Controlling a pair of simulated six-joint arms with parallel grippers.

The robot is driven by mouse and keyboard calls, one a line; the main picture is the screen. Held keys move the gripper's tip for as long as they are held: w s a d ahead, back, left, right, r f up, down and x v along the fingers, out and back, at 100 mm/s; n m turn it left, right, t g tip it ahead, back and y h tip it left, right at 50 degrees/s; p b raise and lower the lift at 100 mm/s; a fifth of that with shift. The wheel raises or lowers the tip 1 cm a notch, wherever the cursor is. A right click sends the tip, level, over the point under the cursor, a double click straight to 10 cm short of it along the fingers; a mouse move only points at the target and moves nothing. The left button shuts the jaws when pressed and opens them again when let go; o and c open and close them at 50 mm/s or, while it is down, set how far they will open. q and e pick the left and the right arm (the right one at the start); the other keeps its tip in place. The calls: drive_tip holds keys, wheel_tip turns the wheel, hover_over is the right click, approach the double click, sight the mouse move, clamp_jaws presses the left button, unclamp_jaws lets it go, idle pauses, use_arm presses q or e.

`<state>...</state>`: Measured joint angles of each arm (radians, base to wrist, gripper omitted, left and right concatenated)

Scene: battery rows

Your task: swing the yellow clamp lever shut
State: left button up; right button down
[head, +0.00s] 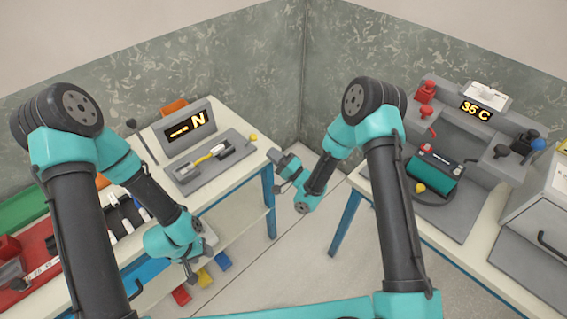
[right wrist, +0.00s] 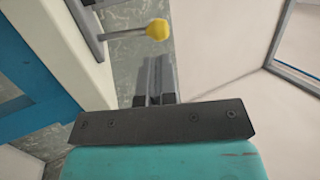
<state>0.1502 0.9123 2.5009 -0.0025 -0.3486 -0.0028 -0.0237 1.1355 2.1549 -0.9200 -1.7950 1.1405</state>
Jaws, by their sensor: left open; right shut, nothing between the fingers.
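The clamp lever's yellow knob (head: 253,137) is at the right end of the grey fixture on the left table. In the right wrist view the yellow knob (right wrist: 157,28) sits on a thin metal rod that runs left to the fixture. My right gripper (head: 278,172) is shut and empty, right of the table edge and apart from the knob. Its closed fingers (right wrist: 155,78) point up the picture, with the knob beyond their tips. My left gripper (head: 192,268) is open and empty, low in front of the left table; its fingertips are small here.
A right table carries a teal battery pack (head: 435,175) and another yellow knob (head: 420,188). Open floor lies between the tables.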

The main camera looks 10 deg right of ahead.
drive_tip(key=shift+x, duration=2.5)
drive_tip(key=shift+r, duration=0.1)
